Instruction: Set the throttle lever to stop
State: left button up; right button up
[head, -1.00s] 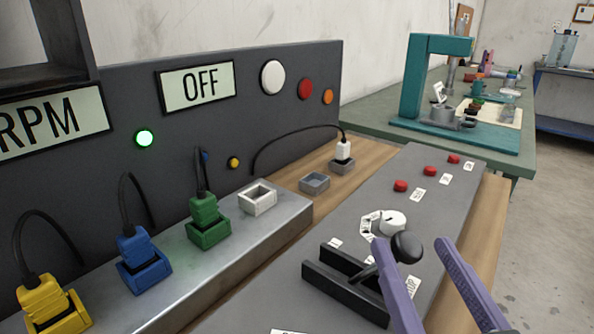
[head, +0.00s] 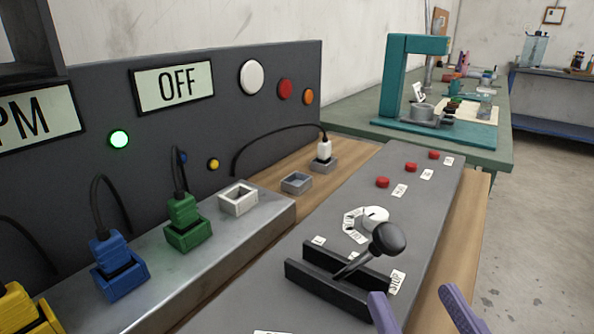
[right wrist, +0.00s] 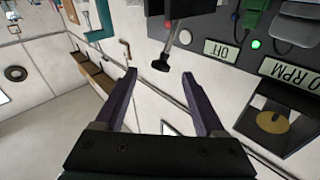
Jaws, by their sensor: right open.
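The throttle lever (head: 388,238) has a black round knob on a thin shaft rising from a black slotted bracket (head: 325,286) on the grey console. The knob leans toward the right end of the bracket, near a label reading STOP (head: 397,282). My right gripper (head: 418,295) is at the bottom of the head view, its purple fingers spread and empty. It is nearer to the camera than the knob and apart from it. In the right wrist view the knob (right wrist: 160,65) shows beyond the open fingers (right wrist: 160,77). My left gripper is not in view.
A white dial (head: 375,214) and several red buttons (head: 382,182) sit farther along the console (head: 330,222). A display reads OFF (head: 176,87), and a green lamp (head: 119,139) is lit. Colored plugs, such as the green one (head: 184,212), stand on the metal ledge at left.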

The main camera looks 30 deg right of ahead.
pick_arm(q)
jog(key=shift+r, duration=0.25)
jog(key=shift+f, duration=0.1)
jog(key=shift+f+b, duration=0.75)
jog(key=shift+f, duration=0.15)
pick_arm(e)
jog(key=v, duration=1)
